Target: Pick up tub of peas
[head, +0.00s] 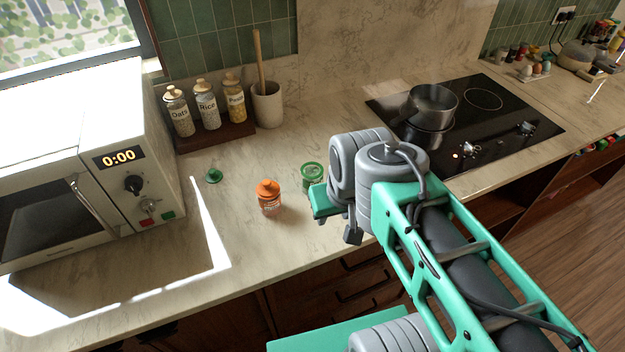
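A small clear container with a green rim (312,175) stands upright on the counter, left of my wrist. It may be the tub of peas, but I cannot read a label or make out its contents. A green lid (214,175) lies on the counter to its left. A small jar with an orange lid (269,197) stands nearer the front edge, left of my gripper. My gripper (338,222) is over the counter's front part, just in front of and right of the green-rimmed container. My wrist hides much of it, and its opening cannot be made out.
A microwave (100,170) stands at the left. Labelled jars on a wooden rack (215,137) and a crock with a wooden spoon (267,105) stand at the back. A pot (432,105) sits on the black hob (510,125) at right.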

